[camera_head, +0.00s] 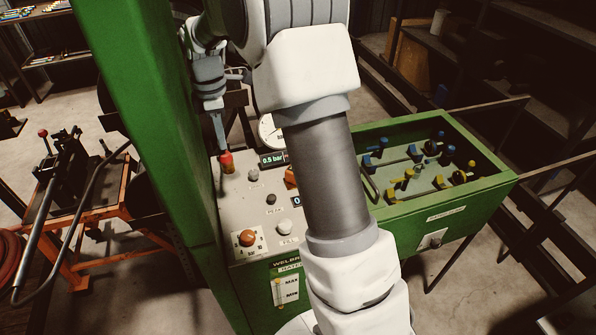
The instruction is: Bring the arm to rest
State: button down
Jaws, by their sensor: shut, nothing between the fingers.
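My gripper (220,146) is in the upper left middle, pointing down at the control panel (233,202) of the green machine. Its fingers look closed and hold nothing. The tips are right above or touching a red knob with a yellow base (227,163); I cannot tell which. My arm runs from the bottom of the picture up past the top edge and bends back down to the gripper. It hides the right part of the panel.
A green post (140,90) stands close left of the gripper. A pressure gauge (266,132), a display reading 0.5 bar (272,159) and an orange knob (247,238) are on the panel. A green bin (449,211) with blue and yellow fittings is at right. An orange stand (88,212) is at left.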

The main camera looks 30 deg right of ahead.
dwell(0.3)
jog(key=s+r+m+t, duration=0.2)
jog(key=s+r+m, duration=0.4)
jog(key=s, duration=0.4)
jog(key=s+r+m+t, duration=0.2)
jog(key=s+r+m, duration=0.4)
jog(key=s, duration=0.4)
jog(key=s+m+t, duration=0.1)
jog(key=s+m, duration=0.2)
jog(key=s, duration=0.6)
jog(key=shift+s+f+m+t, duration=0.2)
jog(key=shift+m+t, duration=0.1)
jog(key=shift+m, duration=0.1)
jog(key=shift+d, duration=0.15)
